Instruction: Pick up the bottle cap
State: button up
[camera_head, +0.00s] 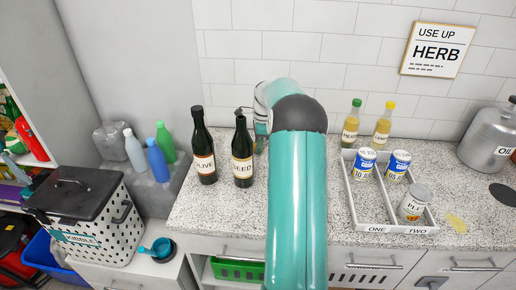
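Two dark bottles stand on the speckled counter. The OLIVE bottle (201,150) has a dark cap (197,110) on top. The SEED bottle (242,158) is right of it, with a dark top (240,118). Two smaller bottles, one with a green cap (357,102) and one with a yellow cap (391,105), stand at the back right. I cannot tell which cap the task names. My teal arm reaches over the counter. My gripper (246,111) shows only as a small dark part beside the SEED bottle's top; its fingers are too small and hidden to read.
A white divided tray (378,228) marked ONE and TWO holds three cans at the right. A metal OIL container (489,140) and a black disc (503,194) are further right. A KIBBLE bin (97,240) stands left. Counter right of my arm is partly clear.

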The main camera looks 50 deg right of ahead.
jog(key=c, duration=0.4)
